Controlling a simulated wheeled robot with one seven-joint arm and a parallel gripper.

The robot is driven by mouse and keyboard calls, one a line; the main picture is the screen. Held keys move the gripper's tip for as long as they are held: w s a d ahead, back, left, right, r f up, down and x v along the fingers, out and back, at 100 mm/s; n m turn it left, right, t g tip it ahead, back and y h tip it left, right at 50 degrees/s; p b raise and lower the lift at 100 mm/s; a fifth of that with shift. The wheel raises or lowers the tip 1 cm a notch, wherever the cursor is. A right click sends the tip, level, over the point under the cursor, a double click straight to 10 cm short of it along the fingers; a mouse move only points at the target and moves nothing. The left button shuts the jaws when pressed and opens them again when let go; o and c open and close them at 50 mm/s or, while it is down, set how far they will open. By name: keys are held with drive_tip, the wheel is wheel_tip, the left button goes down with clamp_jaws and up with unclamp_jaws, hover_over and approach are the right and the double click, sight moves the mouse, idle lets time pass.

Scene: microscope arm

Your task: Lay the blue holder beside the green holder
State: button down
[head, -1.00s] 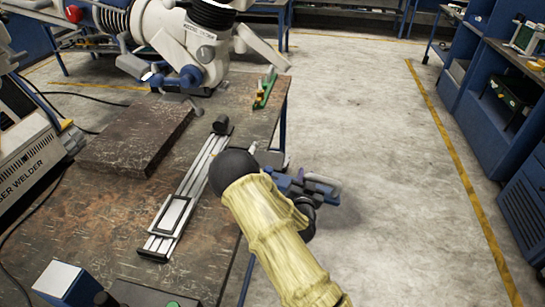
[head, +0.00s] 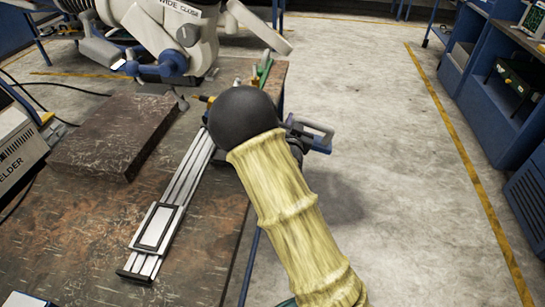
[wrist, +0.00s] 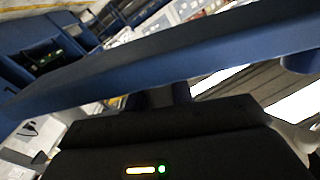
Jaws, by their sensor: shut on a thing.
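The green holder (head: 264,73) lies near the far right corner of the workbench, partly cut off from view by my arm's dark elbow. My gripper is mostly hidden behind my arm in the head view; only blue and grey parts show right of the elbow, off the bench's right edge. In the wrist view a long blue bar, which looks like the blue holder (wrist: 150,65), lies across in front of my gripper (wrist: 160,95), shut on it. The fingertips do not show clearly.
A metal linear rail (head: 185,185) with a sliding plate lies on the workbench (head: 75,235). A thick dark slab (head: 115,135) and a white microscope arm (head: 165,30) stand left and behind. Bare bench shows between slab and rail. Open floor lies to the right.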

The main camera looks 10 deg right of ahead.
drive_tip(key=shift+f, duration=2.75)
wheel_tip(320, 180, down, 4)
drive_tip(key=shift+r, duration=0.1)
